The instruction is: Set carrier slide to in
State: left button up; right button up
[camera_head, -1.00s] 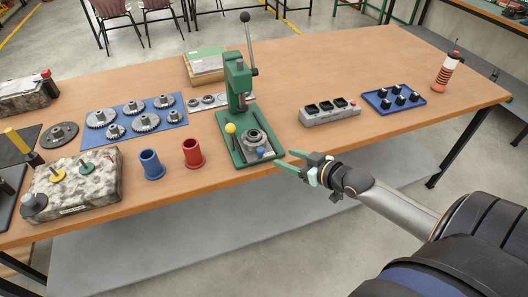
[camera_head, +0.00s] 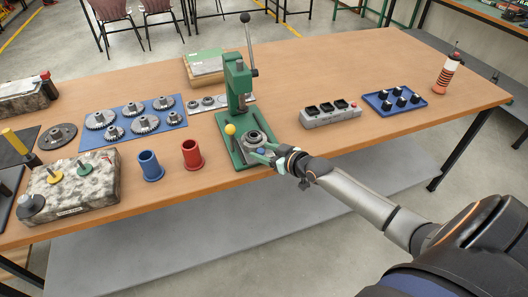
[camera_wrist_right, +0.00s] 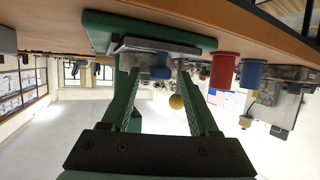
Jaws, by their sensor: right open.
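The green press (camera_head: 237,85) stands on the table with its lever upright and a yellow ball knob (camera_head: 230,129) beside its column. The carrier slide (camera_wrist_right: 165,46) is a grey metal plate on the press's green base (camera_wrist_right: 105,30), with a blue knob (camera_wrist_right: 160,72) at its near end. My right gripper (camera_head: 262,154) is at the front of the press base, in front of the slide. In the right wrist view its two green fingers (camera_wrist_right: 160,78) are open, one on each side of the blue knob. Contact with the knob cannot be told. My left gripper is not in view.
A red cup (camera_head: 193,156) and a blue cup (camera_head: 150,166) stand left of the press. A grey box with black sockets (camera_head: 330,117) and a blue tray (camera_head: 395,101) are to the right. Bare table lies between the press and the grey box.

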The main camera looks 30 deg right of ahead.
grip_shut()
dwell(0.5)
dwell(0.9)
